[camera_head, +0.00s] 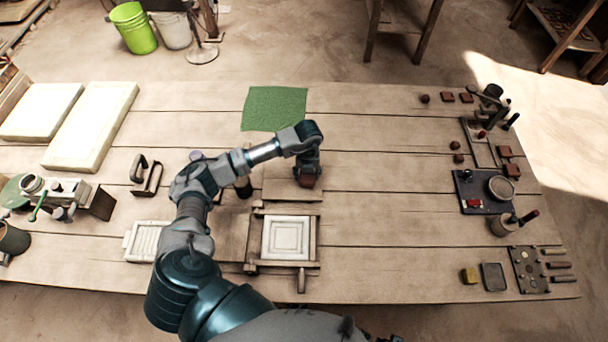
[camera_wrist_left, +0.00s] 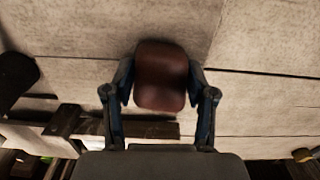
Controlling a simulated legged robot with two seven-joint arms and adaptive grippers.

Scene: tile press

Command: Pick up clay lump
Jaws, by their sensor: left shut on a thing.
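A reddish-brown clay lump (camera_wrist_left: 161,75) fills the space between the two fingers of my left gripper (camera_wrist_left: 160,90) in the left wrist view. Both fingers press on its sides. In the head view the left gripper (camera_head: 308,172) points down over the middle of the table, and the lump (camera_head: 307,182) shows below it. I cannot tell whether the lump touches the surface beneath. My right gripper is not in view.
A wooden press frame with a white square tile mould (camera_head: 286,238) stands just in front of the gripper. A green mat (camera_head: 274,107) lies behind it. White slabs (camera_head: 92,126) lie at the left. Small brown pieces and tools sit at the right. The table (camera_head: 385,200) right of the gripper is clear.

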